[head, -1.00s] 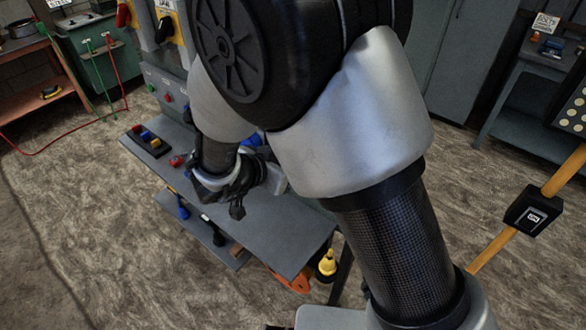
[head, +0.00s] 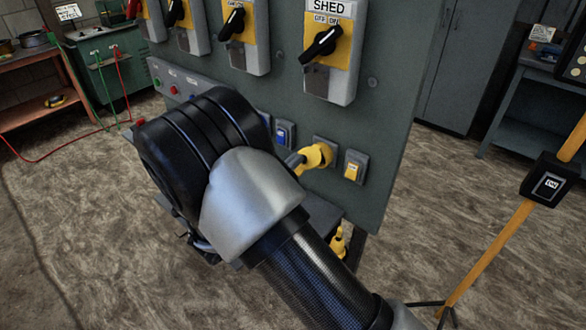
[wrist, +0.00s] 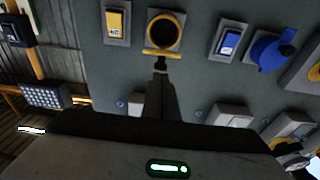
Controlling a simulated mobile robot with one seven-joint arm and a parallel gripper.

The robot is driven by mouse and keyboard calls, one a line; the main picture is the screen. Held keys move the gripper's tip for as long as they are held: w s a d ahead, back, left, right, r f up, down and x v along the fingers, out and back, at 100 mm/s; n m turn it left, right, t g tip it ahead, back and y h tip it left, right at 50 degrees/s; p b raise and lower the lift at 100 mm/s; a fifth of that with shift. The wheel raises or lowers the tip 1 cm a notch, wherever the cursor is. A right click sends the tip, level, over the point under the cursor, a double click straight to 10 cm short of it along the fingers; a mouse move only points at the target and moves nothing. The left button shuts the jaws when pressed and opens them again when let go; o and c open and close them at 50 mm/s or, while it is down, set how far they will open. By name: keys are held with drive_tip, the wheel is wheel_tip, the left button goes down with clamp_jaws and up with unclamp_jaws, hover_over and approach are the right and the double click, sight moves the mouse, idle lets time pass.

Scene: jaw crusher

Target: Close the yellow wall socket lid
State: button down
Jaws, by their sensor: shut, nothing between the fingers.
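The yellow wall socket (wrist: 166,30) is on the grey panel. In the wrist view its round dark opening is bare inside a yellow ring. Its yellow lid (wrist: 162,54) stands open, seen edge-on as a bar at the ring's rim; in the head view the lid (head: 318,156) juts out from the panel. My gripper (wrist: 160,64) is shut and empty, its tip right at the lid's outer edge. I cannot tell whether they touch. In the head view my arm hides most of the gripper.
A yellow switch (head: 353,171) is beside the socket, and a blue switch (head: 284,134) is on the other side. A blue socket (wrist: 272,52) is farther along. Rotary switches such as the SHED one (head: 330,45) are above. A yellow plug (head: 338,242) hangs below. A post (head: 500,245) stands right.

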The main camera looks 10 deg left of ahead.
drive_tip(key=w+d+f+b, duration=0.2)
drive_tip(key=w+f+b, duration=0.2)
drive_tip(key=f+b, duration=0.4)
drive_tip(key=shift+w+d+f, duration=0.35)
drive_tip(key=shift+d+f, duration=0.05)
drive_tip(key=shift+f, duration=0.8)
